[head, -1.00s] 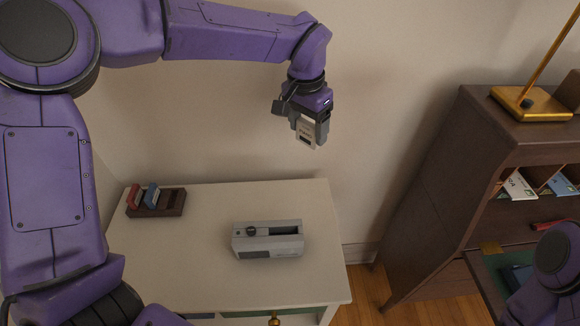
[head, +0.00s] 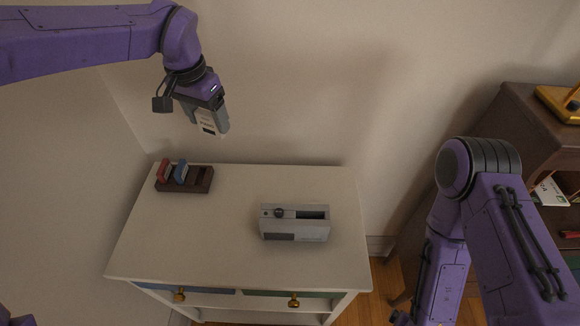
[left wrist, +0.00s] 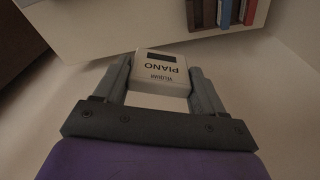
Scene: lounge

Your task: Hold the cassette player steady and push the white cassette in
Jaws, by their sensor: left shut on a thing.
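The grey cassette player (head: 295,229) lies on the white cabinet top, right of the middle, with a dark open slot (head: 311,214) and a round knob on its upper face. My left gripper (head: 212,124) is shut on the white cassette (head: 208,121), held up in the air above the rack, away from the player.
A dark wooden rack (head: 200,184) at the cabinet's back left holds a red cassette (head: 163,171) and a blue cassette (head: 181,171). The white cabinet top (head: 190,240) is otherwise clear. A dark wooden bookcase (head: 520,130) stands at the right.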

